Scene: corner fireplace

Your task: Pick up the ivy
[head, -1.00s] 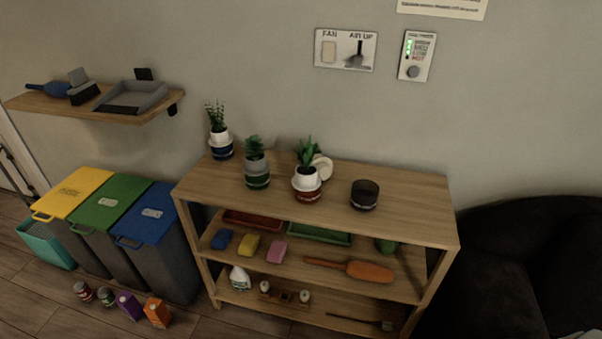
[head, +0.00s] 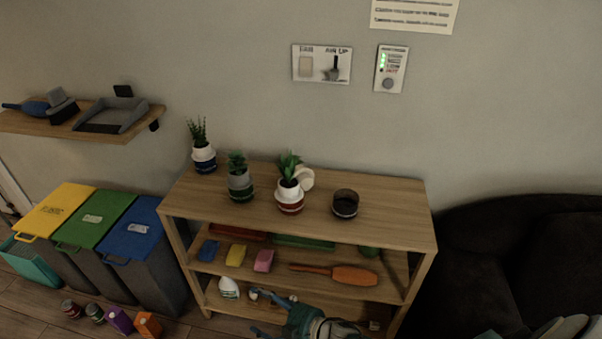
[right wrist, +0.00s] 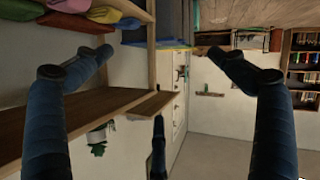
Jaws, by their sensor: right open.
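Three potted plants stand on the top of the wooden shelf unit; I cannot tell for certain which is the ivy. One has upright stems in a white and blue pot (head: 204,158) at the back left. A bushy green plant (head: 237,162) stands in a grey and green pot in the middle. A plant with pointed leaves (head: 289,166) stands in a white and red pot to its right. My right gripper (head: 257,312) is open and empty, low in front of the lower shelves, well below the plants. In the right wrist view its spread fingers (right wrist: 158,52) hold nothing. My left gripper is not in view.
The shelf top (head: 390,208) also holds a dark empty pot (head: 345,203); its right end is clear. Sponges and an orange-handled tool (head: 350,274) lie on the middle shelf. Bins (head: 140,232) stand left, a dark sofa (head: 510,240) right.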

